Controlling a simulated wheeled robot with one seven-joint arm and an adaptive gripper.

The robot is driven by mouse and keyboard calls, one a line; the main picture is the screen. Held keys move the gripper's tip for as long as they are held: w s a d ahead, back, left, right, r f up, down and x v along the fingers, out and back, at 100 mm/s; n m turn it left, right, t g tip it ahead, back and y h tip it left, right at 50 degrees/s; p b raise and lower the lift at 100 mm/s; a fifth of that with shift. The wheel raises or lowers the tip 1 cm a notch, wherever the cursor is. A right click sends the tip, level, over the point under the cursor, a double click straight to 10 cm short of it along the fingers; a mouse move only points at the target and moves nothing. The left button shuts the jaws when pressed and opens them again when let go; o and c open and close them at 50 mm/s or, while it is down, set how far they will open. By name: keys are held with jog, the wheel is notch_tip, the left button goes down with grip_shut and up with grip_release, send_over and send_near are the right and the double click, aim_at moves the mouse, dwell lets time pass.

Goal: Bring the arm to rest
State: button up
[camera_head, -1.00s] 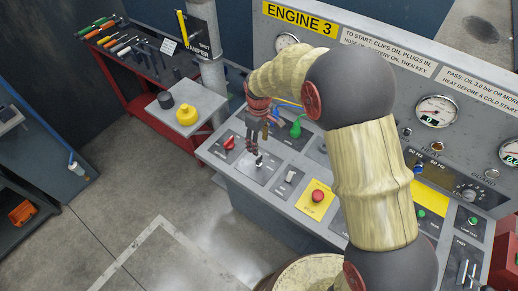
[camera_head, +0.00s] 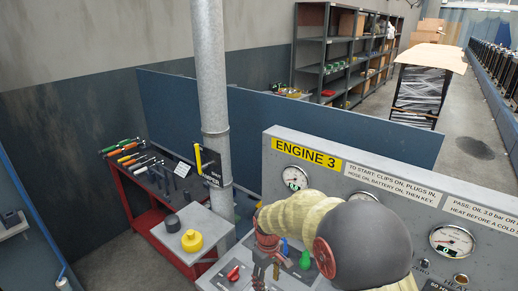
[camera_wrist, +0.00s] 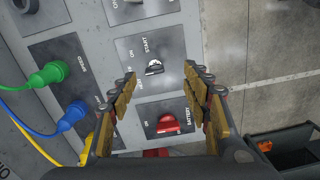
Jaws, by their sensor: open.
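My arm reaches in from the lower right of the head view, in front of the Engine 3 panel (camera_head: 380,185). My gripper (camera_head: 262,275) hangs over the left part of the sloping control desk. In the wrist view my gripper (camera_wrist: 160,92) is open, with nothing between its fingers. Beyond and between the fingertips lie the start key switch (camera_wrist: 154,67) and a red battery switch (camera_wrist: 169,122). The gripper appears apart from both. Much of the desk is cut off or behind my arm in the head view.
Green (camera_wrist: 50,72) and blue (camera_wrist: 70,117) plugs with cables stand up left of the gripper in the wrist view. A grey post (camera_head: 212,100) and a red tool bench (camera_head: 160,215) stand at the left. Open floor (camera_wrist: 275,60) lies beside the desk.

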jog(key=s+d+r+m+t+b, duration=0.3)
jog(key=s+d+r, duration=0.4)
jog(key=s, duration=0.5)
jog(key=s+d+r+m+t+b, duration=0.3)
jog(key=s+d+r+m+b, duration=0.2)
jog(key=s, duration=0.8)
jog(key=shift+s+d+r+m+b, duration=0.3)
jog(key=shift+d+r+b, duration=1.15)
jog(key=shift+d, duration=0.5)
